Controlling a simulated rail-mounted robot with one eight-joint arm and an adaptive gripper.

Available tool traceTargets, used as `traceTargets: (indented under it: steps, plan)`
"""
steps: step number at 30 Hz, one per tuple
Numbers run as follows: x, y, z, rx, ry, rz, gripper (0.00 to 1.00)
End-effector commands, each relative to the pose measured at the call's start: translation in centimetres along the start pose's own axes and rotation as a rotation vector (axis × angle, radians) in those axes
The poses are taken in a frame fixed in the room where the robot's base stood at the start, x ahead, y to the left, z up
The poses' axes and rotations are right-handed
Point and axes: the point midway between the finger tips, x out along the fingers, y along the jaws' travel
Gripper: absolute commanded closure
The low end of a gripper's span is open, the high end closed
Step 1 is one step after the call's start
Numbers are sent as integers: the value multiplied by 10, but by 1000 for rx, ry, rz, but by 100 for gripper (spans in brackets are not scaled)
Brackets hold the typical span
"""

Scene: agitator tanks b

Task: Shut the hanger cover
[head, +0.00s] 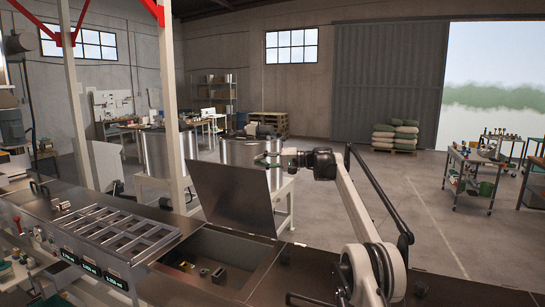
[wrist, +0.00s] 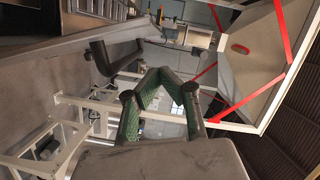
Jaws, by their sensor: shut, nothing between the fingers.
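The hanger cover (head: 232,195) is a flat dark grey metal panel in the head view. It stands raised and tilted, its lower edge along the back of an open bench compartment (head: 262,249). My gripper (head: 262,159) is beside the cover's upper right edge, behind or above it; I cannot tell if they touch. In the wrist view my gripper (wrist: 158,72) has its green-padded fingers shut with nothing held. A grey surface (wrist: 50,95) with a dark bent bar (wrist: 101,58) lies left of the fingers; it may be the cover, but I cannot be sure.
Small items (head: 218,275) lie in the open compartment. A slotted metal rack (head: 125,228) is on the bench to its left. Steel tanks (head: 170,153) stand behind the cover, near a pale post (head: 78,110).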

Motion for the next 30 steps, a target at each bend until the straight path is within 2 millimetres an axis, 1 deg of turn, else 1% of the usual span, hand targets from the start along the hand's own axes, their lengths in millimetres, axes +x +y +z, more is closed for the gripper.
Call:
traceTargets:
  steps: [1, 6, 18, 22, 30]
  plan:
    - [-2, 5, 3, 0, 2, 1, 100]
    - [-1, 8, 8, 0, 2, 1, 100]
    - [1, 7, 21, 0, 2, 1, 100]
    - [3, 2, 23, 0, 2, 1, 100]
    - [5, 2, 33, 0, 2, 1, 100]
